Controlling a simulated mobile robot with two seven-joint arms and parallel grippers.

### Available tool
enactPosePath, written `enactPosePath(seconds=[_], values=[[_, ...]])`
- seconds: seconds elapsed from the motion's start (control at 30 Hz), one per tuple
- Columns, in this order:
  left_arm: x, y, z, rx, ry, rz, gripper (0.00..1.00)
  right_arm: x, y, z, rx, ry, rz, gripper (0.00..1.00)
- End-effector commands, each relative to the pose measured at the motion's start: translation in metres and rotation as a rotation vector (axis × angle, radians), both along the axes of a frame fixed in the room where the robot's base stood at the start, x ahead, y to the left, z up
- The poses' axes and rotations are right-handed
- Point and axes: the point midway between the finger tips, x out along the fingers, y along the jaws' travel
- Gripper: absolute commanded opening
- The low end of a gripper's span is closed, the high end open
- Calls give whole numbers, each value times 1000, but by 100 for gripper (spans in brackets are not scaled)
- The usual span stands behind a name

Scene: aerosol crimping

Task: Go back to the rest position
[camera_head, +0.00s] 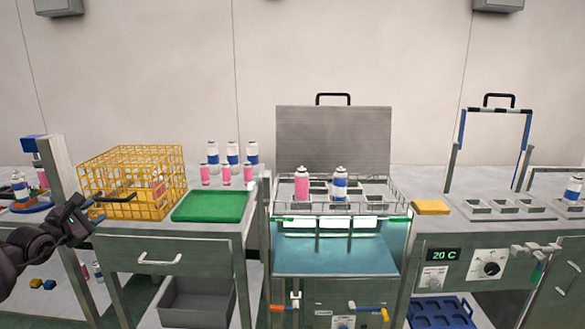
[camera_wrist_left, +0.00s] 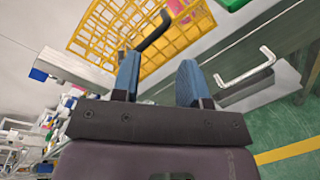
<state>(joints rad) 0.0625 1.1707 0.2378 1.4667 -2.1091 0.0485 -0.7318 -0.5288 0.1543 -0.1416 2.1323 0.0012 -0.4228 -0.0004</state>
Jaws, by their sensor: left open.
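My left gripper (camera_head: 92,212) is at the left of the head view, in front of the yellow wire basket (camera_head: 130,208) and over the front edge of the left cabinet. In the left wrist view its two blue fingers (camera_wrist_left: 160,78) are apart with nothing between them, and the yellow wire basket (camera_wrist_left: 115,35) lies beyond them. Pink and white cans show through the basket's wires in the head view. My right gripper is not in view.
A green mat (camera_head: 211,206) lies beside the basket, with several cans (camera_head: 232,153) behind it. A water bath (camera_head: 335,250) with a raised lid holds a pink can (camera_head: 302,184) and a blue-white can (camera_head: 340,184). A drawer handle (camera_head: 160,261) sticks out below the basket.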

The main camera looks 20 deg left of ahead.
Motion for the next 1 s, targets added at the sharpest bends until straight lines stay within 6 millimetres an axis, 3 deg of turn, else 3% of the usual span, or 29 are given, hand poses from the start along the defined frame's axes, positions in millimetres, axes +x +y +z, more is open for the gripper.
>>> enactPosePath(seconds=[0.27, 0.47, 0.77, 1.0], values=[[-6, -57, -28, -724, -177, -38, 40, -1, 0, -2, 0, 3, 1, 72], [-27, -95, -66, -1265, -262, 3, 40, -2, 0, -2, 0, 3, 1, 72], [-78, -160, -140, -2079, -362, 205, 40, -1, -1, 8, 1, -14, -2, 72], [-136, -234, -203, -2704, -445, 522, 40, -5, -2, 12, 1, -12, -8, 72]])
